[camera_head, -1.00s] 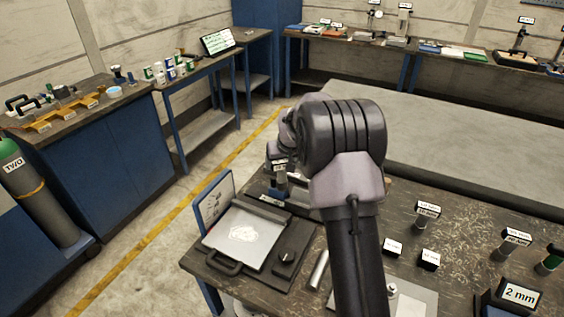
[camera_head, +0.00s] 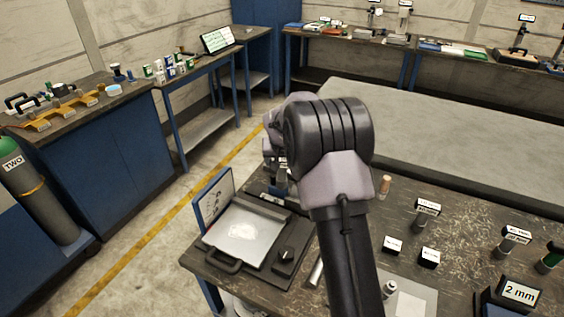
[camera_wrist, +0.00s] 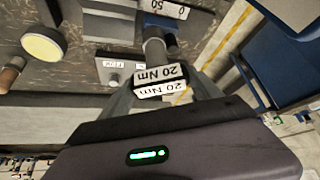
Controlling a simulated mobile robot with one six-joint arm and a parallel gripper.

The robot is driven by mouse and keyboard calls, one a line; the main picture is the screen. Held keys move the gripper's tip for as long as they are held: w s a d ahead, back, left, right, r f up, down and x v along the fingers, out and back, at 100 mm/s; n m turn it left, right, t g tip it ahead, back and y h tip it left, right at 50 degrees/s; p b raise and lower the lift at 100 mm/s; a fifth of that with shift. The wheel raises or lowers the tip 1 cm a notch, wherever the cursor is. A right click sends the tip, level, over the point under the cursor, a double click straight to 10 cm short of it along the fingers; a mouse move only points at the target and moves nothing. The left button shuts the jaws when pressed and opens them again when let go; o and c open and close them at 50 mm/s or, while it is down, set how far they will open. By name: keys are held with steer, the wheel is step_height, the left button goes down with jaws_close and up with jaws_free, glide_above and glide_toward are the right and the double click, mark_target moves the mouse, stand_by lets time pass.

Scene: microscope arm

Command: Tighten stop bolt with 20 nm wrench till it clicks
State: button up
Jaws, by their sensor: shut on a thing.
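My gripper (camera_wrist: 160,88) is shut on the 20 Nm wrench (camera_wrist: 155,47) in the wrist view. Two white "20 Nm" tags show at the jaws. The wrench's grey shaft points away from the jaws towards a blue block (camera_wrist: 166,22) with a white scale marked "0" and "50". I cannot tell whether its tip touches anything. The stop bolt cannot be made out. In the head view my arm hides the jaws, and a blue-based part (camera_head: 279,185) shows just left of it on the bench.
A flat tray with a handle (camera_head: 243,235) and a black knob box (camera_head: 286,262) lie left of my arm. Labelled tools (camera_head: 425,213) and a "2 mm" box (camera_head: 512,296) stand to the right. A wooden-handled tool (camera_head: 385,186) stands behind.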

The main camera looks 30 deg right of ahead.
steer(key=shift+m+b, duration=0.4)
steer(key=shift+b, duration=0.05)
steer(key=shift+f+m+h+b, duration=0.1)
steer(key=shift+m+h+b, duration=0.2)
steer(key=shift+b, duration=0.15)
steer(key=shift+m+g+h+b, duration=0.4)
steer(key=shift+m+g+b, duration=0.1)
steer(key=shift+m+b, duration=0.55)
steer(key=shift+m+g+h, duration=0.3)
steer(key=shift+m, duration=0.35)
steer(key=shift+a+r+m+g+h, duration=0.1)
steer(key=shift+m+g+h, duration=0.1)
steer(key=shift+m, duration=0.35)
steer(key=shift+r+m+g+h, duration=0.1)
steer(key=shift+m+g, duration=0.1)
steer(key=shift+m, duration=0.35)
steer(key=shift+c, duration=0.7)
steer(key=shift+f, duration=0.1)
steer(key=shift+b, duration=0.35)
